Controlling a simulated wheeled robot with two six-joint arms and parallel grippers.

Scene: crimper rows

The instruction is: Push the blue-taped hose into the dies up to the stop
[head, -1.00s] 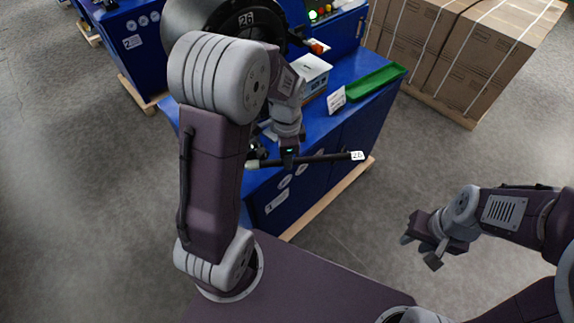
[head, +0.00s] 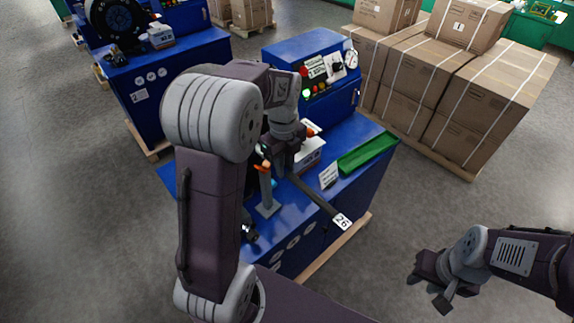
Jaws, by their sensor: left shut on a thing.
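My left gripper (head: 282,166) is shut on a black hose (head: 318,200) over the blue bench. The hose slants down to the right from the gripper and its near end carries a white tag marked 26 (head: 342,221). The hose's far end and any blue tape on it cannot be made out behind the gripper and arm. The crimper's die head is hidden behind my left arm. Its blue control cabinet (head: 312,65) with a lit green lamp stands behind. My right gripper (head: 432,284) is open and empty over the floor at the right.
On the blue bench (head: 355,190) are a green tray (head: 368,152), a small white card (head: 328,175) and a grey post (head: 269,192) with an orange top. Strapped cartons (head: 440,85) stand behind on a pallet. Another blue bench (head: 185,70) stands at the back left.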

